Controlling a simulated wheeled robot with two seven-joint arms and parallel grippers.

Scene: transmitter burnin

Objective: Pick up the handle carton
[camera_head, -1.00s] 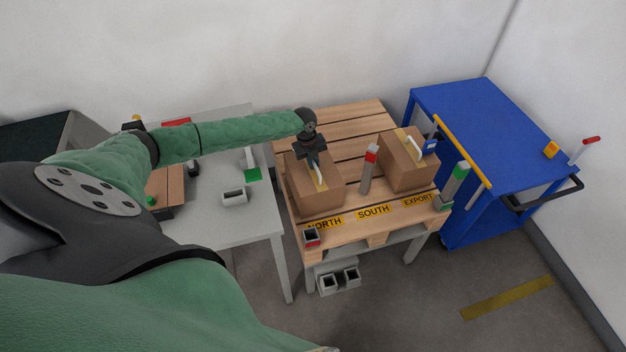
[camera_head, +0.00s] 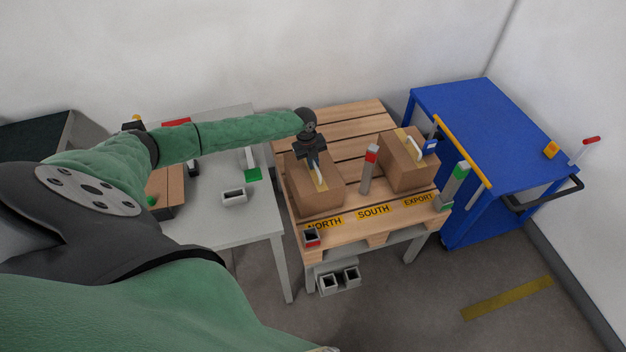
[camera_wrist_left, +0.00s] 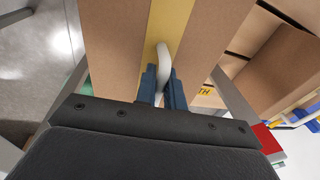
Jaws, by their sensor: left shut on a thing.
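A brown carton (camera_head: 314,199) with a yellow tape strip and a white handle (camera_head: 320,181) on top stands on the left part of the wooden pallet, by the NORTH label. My left gripper (camera_head: 316,164) reaches down over it and is shut on the white handle. In the left wrist view the dark blue fingers (camera_wrist_left: 162,88) close around the white handle (camera_wrist_left: 163,58) above the carton (camera_wrist_left: 115,50). I cannot tell whether the carton is clear of the pallet. A second carton (camera_head: 405,168) with a white handle stands at the right by EXPORT. My right gripper is not in view.
A post with a red top (camera_head: 369,168) stands between the cartons, and a green-topped post (camera_head: 456,184) at the right corner of the pallet (camera_head: 345,231). A blue cart (camera_head: 490,125) is to the right. A grey table (camera_head: 225,219) adjoins the pallet's left side.

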